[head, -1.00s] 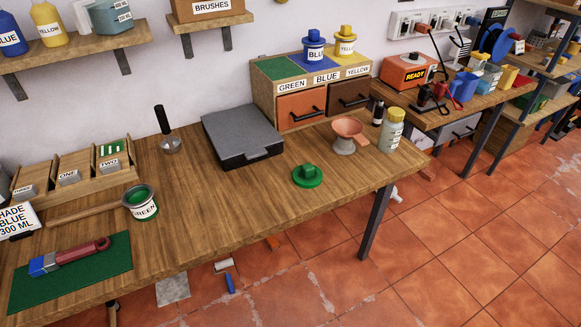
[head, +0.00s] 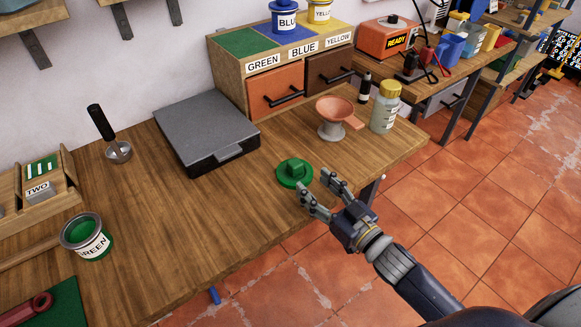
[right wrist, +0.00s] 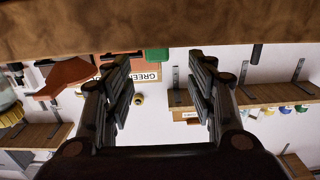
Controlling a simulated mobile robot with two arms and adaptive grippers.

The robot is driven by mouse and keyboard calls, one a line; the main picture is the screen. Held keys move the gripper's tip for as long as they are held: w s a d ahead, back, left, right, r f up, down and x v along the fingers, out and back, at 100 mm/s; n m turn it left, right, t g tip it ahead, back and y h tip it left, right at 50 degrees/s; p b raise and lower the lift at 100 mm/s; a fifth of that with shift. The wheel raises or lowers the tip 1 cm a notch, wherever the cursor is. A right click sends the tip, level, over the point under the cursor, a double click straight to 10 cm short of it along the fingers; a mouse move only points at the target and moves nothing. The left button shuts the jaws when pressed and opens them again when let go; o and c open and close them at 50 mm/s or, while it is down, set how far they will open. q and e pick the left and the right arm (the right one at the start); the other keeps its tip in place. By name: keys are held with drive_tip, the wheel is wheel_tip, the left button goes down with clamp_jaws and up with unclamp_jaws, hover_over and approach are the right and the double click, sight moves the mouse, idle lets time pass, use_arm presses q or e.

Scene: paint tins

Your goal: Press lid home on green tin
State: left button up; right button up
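The green tin (head: 88,238) stands open on the workbench at the left in the head view, its label reading GREEN and green paint showing inside. The green lid (head: 294,173), with a raised knob, lies on the bench near its front edge, apart from the tin. My right gripper (head: 318,195) is open and empty, just to the right of and in front of the lid, by the bench edge. It also shows open in the right wrist view (right wrist: 163,95), with nothing between its fingers. My left gripper is not in view.
A dark grey flat case (head: 207,130) lies behind the lid. A wooden drawer unit (head: 285,80) holds the blue and yellow tins. The bench between tin and lid is clear.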

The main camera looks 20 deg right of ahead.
sight(299, 168)
drive_tip(key=shift+x, duration=1.15)
drive_tip(key=x, duration=0.2)
drive_tip(key=p+x, duration=0.1)
drive_tip(key=x, duration=0.1)
drive_tip(key=shift+w+d+r, duration=0.15)
drive_tip(key=shift+w, duration=0.2)
drive_tip(key=shift+w+a, duration=0.2)
drive_tip(key=shift+w, duration=0.2)
drive_tip(key=shift+s, duration=0.1)
drive_tip(key=c, duration=1)
